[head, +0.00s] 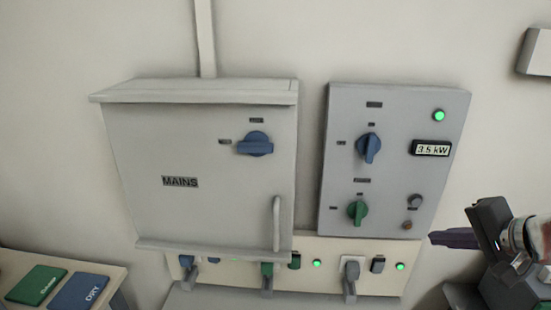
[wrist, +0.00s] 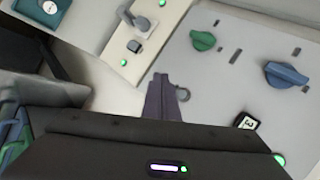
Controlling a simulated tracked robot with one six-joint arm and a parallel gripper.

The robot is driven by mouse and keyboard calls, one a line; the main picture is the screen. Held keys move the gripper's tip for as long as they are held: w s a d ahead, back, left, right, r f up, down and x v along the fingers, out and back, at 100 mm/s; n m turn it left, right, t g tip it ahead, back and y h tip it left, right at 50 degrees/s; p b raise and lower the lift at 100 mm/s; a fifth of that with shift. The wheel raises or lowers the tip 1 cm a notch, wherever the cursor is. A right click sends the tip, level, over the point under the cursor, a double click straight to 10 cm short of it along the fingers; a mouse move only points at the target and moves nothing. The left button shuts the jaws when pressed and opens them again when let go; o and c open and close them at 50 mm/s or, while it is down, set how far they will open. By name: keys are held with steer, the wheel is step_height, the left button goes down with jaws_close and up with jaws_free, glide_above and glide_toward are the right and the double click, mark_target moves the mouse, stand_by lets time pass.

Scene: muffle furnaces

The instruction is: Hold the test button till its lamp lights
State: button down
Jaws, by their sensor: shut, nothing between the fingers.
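The grey control panel (head: 390,100) is on the wall at right of centre. Low on its right side is a round grey button (head: 415,200), and just below it a small brownish lamp (head: 407,226) that looks unlit. My gripper (head: 432,238) is shut and empty, its tip pointing left, a little right of and below the lamp in the head view. In the wrist view my dark fingers (wrist: 160,80) lie over the panel's edge, with the round button (wrist: 183,94) showing just right of them. The small lamp is not visible there, probably behind the fingers. I see no clear contact.
The panel also has a blue knob (head: 368,147), a green knob (head: 357,211), a 3.5 kW display (head: 431,148) and a lit green lamp (head: 439,115). The MAINS box (head: 200,150) is at left. A socket strip (head: 335,249) with plugs runs below.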

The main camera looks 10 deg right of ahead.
steer(key=shift+w, duration=0.1)
steer(key=w+d, duration=0.2)
steer(key=w, duration=0.6)
steer(key=shift+w+d, duration=0.15)
steer(key=shift+d, duration=0.05)
stand_by(0.3)
steer(key=shift+w, duration=0.15)
stand_by(1.9)
steer(key=shift+w+d, duration=0.15)
steer(key=shift+w, duration=0.05)
steer(key=shift+w+d, duration=0.1)
steer(key=shift+w, duration=0.3)
stand_by(1.0)
stand_by(0.4)
steer(key=shift+s+a, duration=0.25)
steer(key=shift+s, duration=0.6)
steer(key=shift+s+a, duration=0.25)
steer(key=shift+s, duration=0.55)
steer(key=shift+s+a, duration=0.2)
steer(key=shift+s, duration=0.6)
steer(key=shift+s+a, duration=0.25)
steer(key=shift+s, duration=0.55)
